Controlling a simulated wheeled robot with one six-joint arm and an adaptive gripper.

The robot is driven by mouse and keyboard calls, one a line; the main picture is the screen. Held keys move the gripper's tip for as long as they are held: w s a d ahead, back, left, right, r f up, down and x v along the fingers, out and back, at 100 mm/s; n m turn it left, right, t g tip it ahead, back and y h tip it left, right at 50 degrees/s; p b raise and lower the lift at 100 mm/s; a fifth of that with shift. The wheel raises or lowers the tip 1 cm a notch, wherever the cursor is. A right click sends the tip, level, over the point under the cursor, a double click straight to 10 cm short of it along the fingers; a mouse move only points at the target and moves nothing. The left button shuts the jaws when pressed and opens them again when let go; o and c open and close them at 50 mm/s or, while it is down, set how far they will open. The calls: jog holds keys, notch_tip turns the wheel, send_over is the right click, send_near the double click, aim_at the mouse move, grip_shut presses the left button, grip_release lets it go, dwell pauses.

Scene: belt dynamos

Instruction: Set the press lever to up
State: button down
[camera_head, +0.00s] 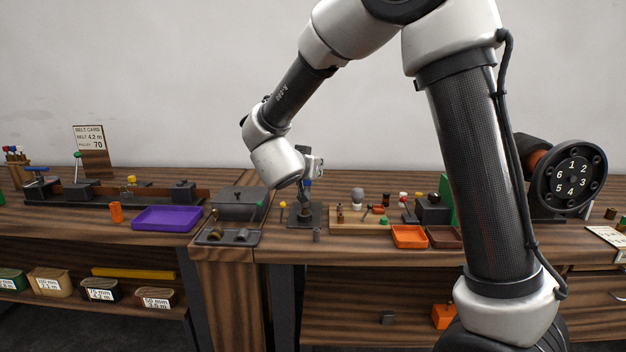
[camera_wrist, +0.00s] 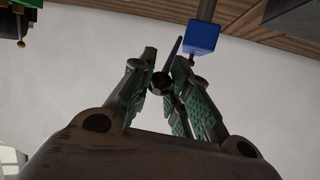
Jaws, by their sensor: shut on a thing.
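The press (camera_head: 303,214) is a dark base with an upright column on the bench near the middle of the head view. A blue block (camera_wrist: 201,36) on a dark shaft belongs to its upper part. My gripper (camera_head: 309,170) is right over the press, and the wrist casing partly covers it. In the wrist view my gripper (camera_wrist: 165,75) has its green-padded fingers closed around a thin dark lever (camera_wrist: 160,83) with a round end, beside the blue block. The lever's exact angle is hard to tell.
A grey lidded box (camera_head: 240,203) and a dark tray (camera_head: 226,237) stand left of the press. A wooden board with small parts (camera_head: 345,222) and an orange tray (camera_head: 409,237) are to the right. A purple tray (camera_head: 166,218) lies further left. A numbered wheel (camera_head: 572,178) stands at far right.

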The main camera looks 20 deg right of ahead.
jog(key=w+r, duration=0.2)
jog(key=w+d+r, duration=0.1)
jog(key=r, duration=0.2)
jog(key=shift+w+d, duration=0.15)
jog(key=shift+w, duration=0.25)
jog(key=w+d+r, duration=0.2)
jog(key=w+r, duration=0.1)
jog(key=w, duration=0.4)
jog(key=shift+d+r, duration=0.15)
jog(key=c, duration=1.3)
grip_release()
jog(key=shift+s, duration=0.1)
jog(key=v, duration=1.2)
jog(key=shift+r, duration=0.2)
